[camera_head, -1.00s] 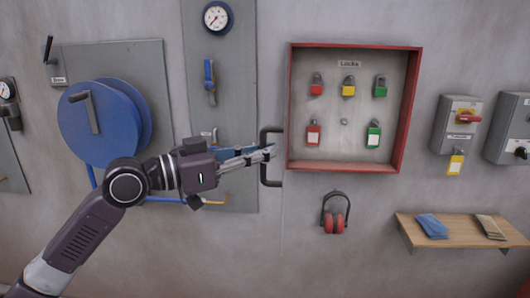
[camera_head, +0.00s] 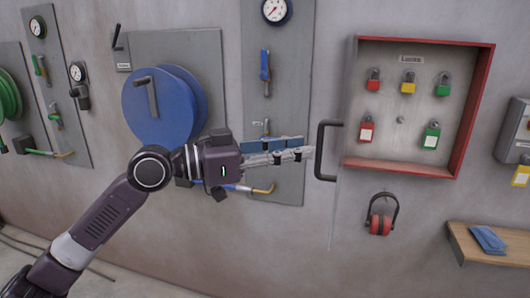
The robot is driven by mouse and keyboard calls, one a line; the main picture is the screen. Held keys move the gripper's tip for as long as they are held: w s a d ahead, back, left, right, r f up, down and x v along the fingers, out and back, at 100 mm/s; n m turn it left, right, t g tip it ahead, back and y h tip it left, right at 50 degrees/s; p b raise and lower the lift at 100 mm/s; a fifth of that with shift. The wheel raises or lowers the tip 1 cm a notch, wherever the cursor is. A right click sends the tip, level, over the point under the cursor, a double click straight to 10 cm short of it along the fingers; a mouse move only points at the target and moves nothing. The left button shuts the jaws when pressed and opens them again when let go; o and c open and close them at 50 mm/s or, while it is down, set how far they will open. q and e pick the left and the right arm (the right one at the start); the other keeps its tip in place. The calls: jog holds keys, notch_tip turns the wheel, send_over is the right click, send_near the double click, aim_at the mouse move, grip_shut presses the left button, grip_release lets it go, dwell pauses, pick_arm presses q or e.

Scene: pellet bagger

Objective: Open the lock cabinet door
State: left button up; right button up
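The lock cabinet (camera_head: 478,110) is a shallow red-framed box on the wall, labelled "Locks", with its inside in plain view. Its door looks clear and is hard to make out. A faint line below the box's left side suggests it stands outward, seen nearly edge-on. The black door handle (camera_head: 321,152) shows just left of the cabinet. My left gripper (camera_head: 308,152) points right with its fingertips close beside the handle's bar. Its fingers look parted, with a blue pad showing above the nearer finger, and the bar does not look gripped. My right gripper is not in view.
Several padlocks, one a yellow padlock (camera_head: 408,83), hang inside the cabinet. A blue hose reel (camera_head: 160,106) and a grey panel (camera_head: 277,185) are behind my arm.

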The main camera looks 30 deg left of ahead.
pick_arm(q)
jog(key=v, duration=0.6)
jog(key=shift+s+a, duration=0.25)
jog(key=shift+s, duration=0.05)
dwell(0.3)
